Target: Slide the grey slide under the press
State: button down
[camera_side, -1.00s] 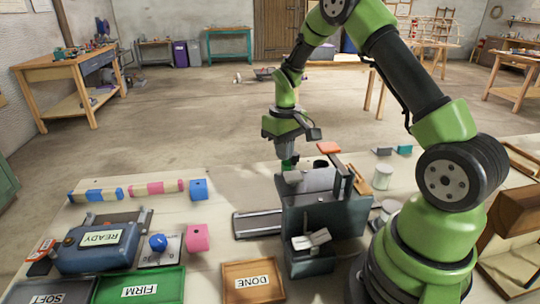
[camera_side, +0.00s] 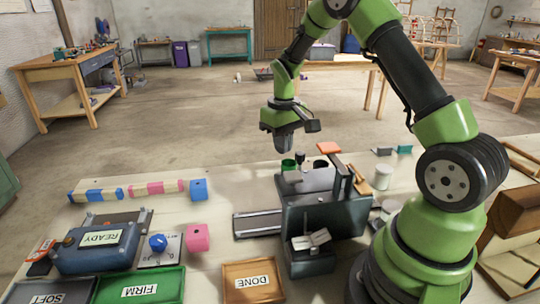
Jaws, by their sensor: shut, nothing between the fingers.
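The press appears to be the dark grey machine (camera_side: 322,215) at the middle front, with upright grey arms on top. A flat grey rail or slide (camera_side: 258,223) sticks out from its left side and lies low on the table. I cannot tell which part of it moves, and its right end is hidden by the machine. My gripper (camera_side: 284,149) is shut and empty. It points down above and behind the machine, apart from it. A green cup (camera_side: 288,165) and a small black knob (camera_side: 300,158) stand below it.
To the left are a blue READY box (camera_side: 93,254), a blue knob (camera_side: 158,242) and a pink block (camera_side: 198,238). FIRM (camera_side: 168,288) and DONE (camera_side: 253,267) trays line the front. Striped pieces (camera_side: 97,195) lie behind. Bare table lies between the striped pieces and the machine.

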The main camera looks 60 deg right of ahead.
notch_tip(320, 180, up, 4)
jog(key=shift+r, duration=0.1)
dwell(0.4)
jog(key=s+a+r+t, duration=0.3)
jog(key=s+a+r, duration=0.3)
jog(key=a+r, duration=0.45)
jog(key=s+a+r+t+y, duration=0.1)
jog(key=s+a+r+t, duration=0.1)
jog(key=s, duration=0.4)
jog(key=s+a+r+m+t+y, duration=0.1)
jog(key=s+a+r+t, duration=0.1)
jog(key=s+a, duration=0.2)
jog(key=shift+s, duration=0.9)
